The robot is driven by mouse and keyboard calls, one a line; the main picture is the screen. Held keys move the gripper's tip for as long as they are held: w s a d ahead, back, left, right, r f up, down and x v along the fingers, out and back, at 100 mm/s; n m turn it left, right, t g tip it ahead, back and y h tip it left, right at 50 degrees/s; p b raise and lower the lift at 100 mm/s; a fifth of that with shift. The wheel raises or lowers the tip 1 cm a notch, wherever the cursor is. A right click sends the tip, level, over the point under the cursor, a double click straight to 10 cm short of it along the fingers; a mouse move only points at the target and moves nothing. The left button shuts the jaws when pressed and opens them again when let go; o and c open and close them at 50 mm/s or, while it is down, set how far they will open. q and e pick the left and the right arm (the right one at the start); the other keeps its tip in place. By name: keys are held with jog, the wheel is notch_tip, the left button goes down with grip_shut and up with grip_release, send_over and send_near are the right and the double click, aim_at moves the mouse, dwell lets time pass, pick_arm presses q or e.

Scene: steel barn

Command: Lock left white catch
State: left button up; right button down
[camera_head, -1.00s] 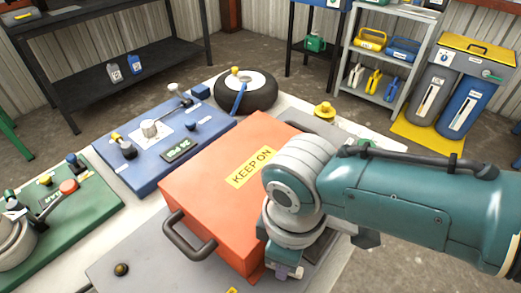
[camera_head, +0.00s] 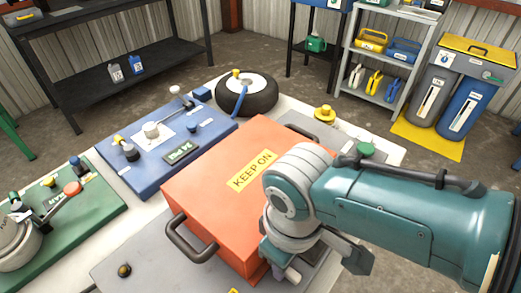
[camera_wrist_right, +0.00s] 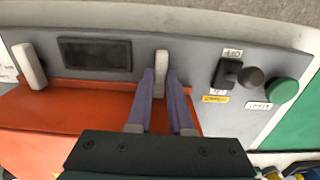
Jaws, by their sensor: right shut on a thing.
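The orange cover (camera_head: 210,185) marked KEEP ON sits on a grey panel (camera_head: 140,262). In the right wrist view the cover's orange edge (camera_wrist_right: 40,110) lies along the grey panel (camera_wrist_right: 205,52). Two white catches stand there: one at the left (camera_wrist_right: 30,66), tilted and free, and one near the middle (camera_wrist_right: 162,68). My right gripper (camera_wrist_right: 163,84) has its purple fingers on either side of the middle catch and is shut on it. In the head view my right arm hides the fingers and catches. My left gripper is in neither view.
A dark window (camera_wrist_right: 95,54) lies between the catches. A black knob (camera_wrist_right: 250,77) and green knob (camera_wrist_right: 282,91) stand to their right. The cover has a dark handle (camera_head: 188,240). A blue board (camera_head: 150,165), green board (camera_head: 85,215) and wheel (camera_head: 246,94) share the table.

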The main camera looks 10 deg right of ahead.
jog(key=c, duration=1.1)
grip_release()
jog(key=shift+r, duration=0.15)
notch_tip(320, 180, up, 8)
jog(key=p, duration=0.4)
jog(key=shift+r, duration=0.85)
